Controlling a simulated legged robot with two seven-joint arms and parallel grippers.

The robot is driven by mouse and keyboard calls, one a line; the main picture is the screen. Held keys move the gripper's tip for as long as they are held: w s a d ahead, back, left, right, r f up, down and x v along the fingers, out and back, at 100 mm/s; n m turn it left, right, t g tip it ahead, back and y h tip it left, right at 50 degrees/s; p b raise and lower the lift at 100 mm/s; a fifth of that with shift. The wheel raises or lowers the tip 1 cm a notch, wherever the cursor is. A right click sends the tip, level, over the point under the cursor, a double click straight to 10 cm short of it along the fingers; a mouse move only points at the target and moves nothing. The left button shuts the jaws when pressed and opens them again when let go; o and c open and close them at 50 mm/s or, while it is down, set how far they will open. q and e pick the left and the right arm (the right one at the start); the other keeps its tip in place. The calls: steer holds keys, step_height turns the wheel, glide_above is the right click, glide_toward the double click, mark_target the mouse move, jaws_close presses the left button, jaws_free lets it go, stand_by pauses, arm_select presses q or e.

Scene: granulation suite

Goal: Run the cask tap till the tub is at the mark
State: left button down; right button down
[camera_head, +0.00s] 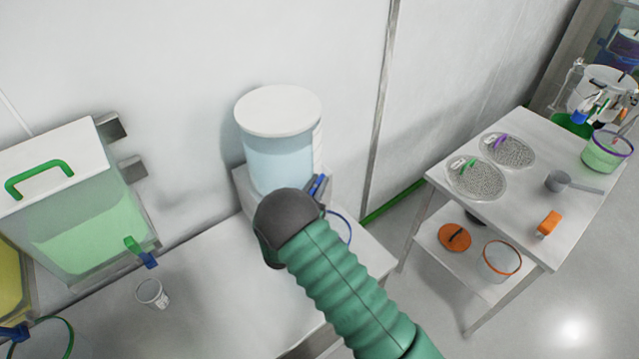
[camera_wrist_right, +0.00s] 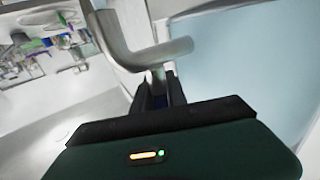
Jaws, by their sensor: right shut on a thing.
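The cask (camera_head: 285,160) is a clear round vessel with a white lid and pale blue liquid, standing at the wall; its side fills the right of the wrist view (camera_wrist_right: 245,60). Its tap is a bent grey metal pipe (camera_wrist_right: 125,50) in the wrist view. My right gripper (camera_wrist_right: 158,92) is shut on the blue tap handle (camera_wrist_right: 162,87) just below the pipe. In the head view my right wrist covers most of the tap. A blue rim (camera_head: 343,216), apparently the tub's, shows beside my arm; its level and mark are hidden. My left gripper is out of view.
A yellow vessel (camera_head: 10,285) is at the left edge. A separate table (camera_head: 500,225) at right holds dishes and a scoop.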

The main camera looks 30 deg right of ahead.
steer(key=shift+w+a+n+t+y, duration=0.1)
steer(key=shift+a+n+t+y, duration=0.05)
steer(key=shift+n+t+y, duration=0.3)
steer(key=c, duration=1.7)
jaws_free()
steer(key=o, duration=0.4)
steer(key=shift+a+r, duration=0.1)
steer(key=shift+r, duration=0.05)
